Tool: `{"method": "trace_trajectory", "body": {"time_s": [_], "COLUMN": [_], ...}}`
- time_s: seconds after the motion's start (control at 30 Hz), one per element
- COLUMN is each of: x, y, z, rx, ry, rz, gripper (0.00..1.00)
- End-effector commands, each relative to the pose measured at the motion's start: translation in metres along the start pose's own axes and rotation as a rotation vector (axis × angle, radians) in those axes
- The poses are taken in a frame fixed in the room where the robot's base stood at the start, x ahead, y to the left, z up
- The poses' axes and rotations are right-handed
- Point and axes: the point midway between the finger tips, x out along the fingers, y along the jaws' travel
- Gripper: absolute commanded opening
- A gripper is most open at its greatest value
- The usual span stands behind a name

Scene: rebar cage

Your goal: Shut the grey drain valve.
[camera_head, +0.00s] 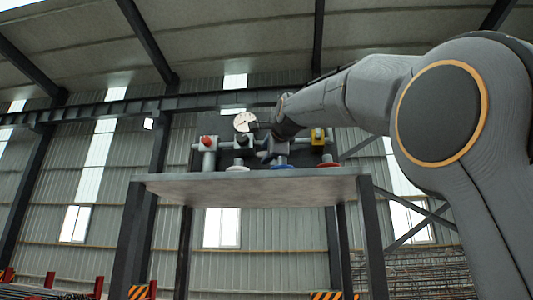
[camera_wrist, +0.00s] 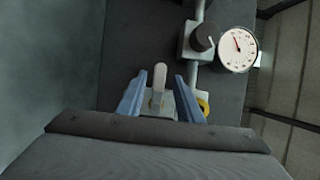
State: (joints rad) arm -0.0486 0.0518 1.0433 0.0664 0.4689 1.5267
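A grey valve with a pale grey lever (camera_wrist: 160,77) sits between my fingers in the wrist view. The lever stands lengthwise between them, with a gap on both sides. My gripper (camera_wrist: 161,84) is open, its two bluish fingers on either side of the lever. In the head view my gripper (camera_head: 264,126) is at the row of valves above the bench, over a grey valve body (camera_head: 272,146). It partly covers this valve there. No label is readable, so I cannot confirm this is the drain valve.
A dark knob (camera_wrist: 206,37) and a round gauge (camera_wrist: 238,48) are close by at the upper right; a yellow part (camera_wrist: 204,106) is beside the right finger. A red-knobbed valve (camera_head: 206,142) and a yellow valve (camera_head: 318,136) flank the row above the grey bench (camera_head: 250,188).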

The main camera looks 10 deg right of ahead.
Motion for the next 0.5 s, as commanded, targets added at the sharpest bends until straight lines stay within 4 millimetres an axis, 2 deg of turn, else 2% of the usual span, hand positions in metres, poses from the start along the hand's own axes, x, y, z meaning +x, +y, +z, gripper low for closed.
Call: {"method": "trace_trajectory", "body": {"time_s": [0.27, 0.37, 0.5], "x": [-0.002, -0.011, -0.032], "y": [0.001, 0.001, 0.001], "z": [0.0, 0.0, 0.0], "rx": [-0.001, -0.001, -0.001], "ry": [0.0, 0.0, 0.0], "rz": [0.001, 0.001, -0.001], "gripper": [0.33, 0.33, 0.33]}}
